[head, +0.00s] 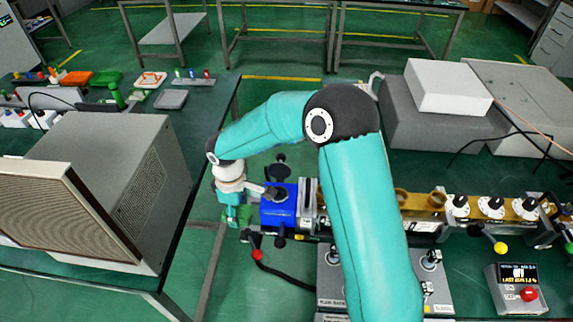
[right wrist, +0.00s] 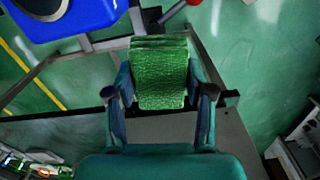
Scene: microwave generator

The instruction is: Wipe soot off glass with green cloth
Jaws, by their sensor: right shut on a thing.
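My right gripper (head: 232,203) is shut on a folded green cloth (head: 238,216), just left of the blue housing (head: 279,207). In the right wrist view the cloth (right wrist: 160,72) sits between the two fingers of the gripper (right wrist: 163,92) and sticks out beyond them. The blue housing (right wrist: 75,22) shows at the top left there, with a dark round port (right wrist: 40,6) in its face, apart from the cloth. I cannot tell whether this port is the glass, and no soot can be made out. My left gripper is not in view.
A red-knobbed lever (head: 257,254) stands close below the gripper. A brass-coloured waveguide line (head: 425,201) runs right from the housing, partly behind my arm. A large grey cabinet (head: 128,170) stands left. Green floor (head: 254,285) shows between the benches.

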